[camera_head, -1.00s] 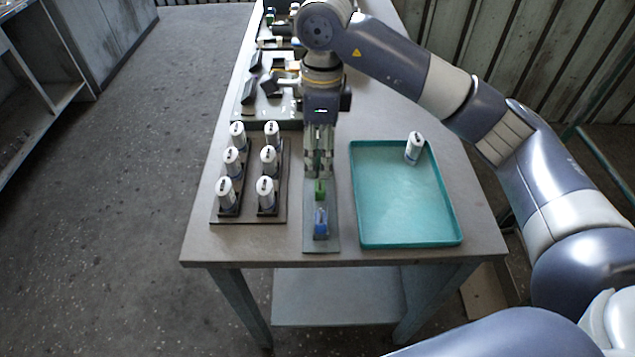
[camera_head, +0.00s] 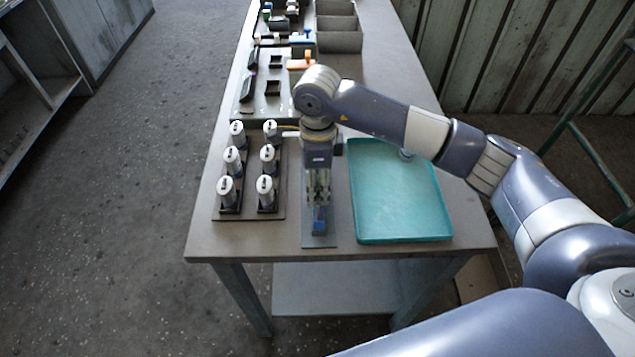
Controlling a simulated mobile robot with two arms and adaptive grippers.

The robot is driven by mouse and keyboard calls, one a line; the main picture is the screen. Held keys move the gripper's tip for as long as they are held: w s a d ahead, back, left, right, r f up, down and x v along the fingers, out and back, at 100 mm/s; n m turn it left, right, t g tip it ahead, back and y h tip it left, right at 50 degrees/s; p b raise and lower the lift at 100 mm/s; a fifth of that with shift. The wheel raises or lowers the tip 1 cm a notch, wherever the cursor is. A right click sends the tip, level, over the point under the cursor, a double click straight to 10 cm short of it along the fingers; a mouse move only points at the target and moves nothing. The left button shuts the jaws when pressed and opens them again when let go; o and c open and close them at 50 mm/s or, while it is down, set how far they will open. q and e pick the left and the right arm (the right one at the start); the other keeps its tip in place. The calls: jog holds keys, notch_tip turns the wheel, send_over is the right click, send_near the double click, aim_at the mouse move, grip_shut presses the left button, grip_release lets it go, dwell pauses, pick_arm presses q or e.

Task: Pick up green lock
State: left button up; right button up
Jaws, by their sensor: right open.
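My right gripper (camera_head: 318,203) points down over the grey strip (camera_head: 334,235) at the front of the table. It is open, with its fingers low over the strip. The green lock is hidden behind the gripper in this view. I cannot tell whether the fingers touch it. My left gripper is not in view.
A rack (camera_head: 247,213) with several white cylinders stands left of the strip. A teal tray (camera_head: 400,236) lies to the right, with a white cylinder partly hidden by my arm. Dark parts, an orange part (camera_head: 301,63) and a grey divided bin (camera_head: 340,41) are farther back.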

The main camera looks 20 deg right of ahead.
jog(key=c, duration=0.9)
jog(key=shift+c, duration=0.2)
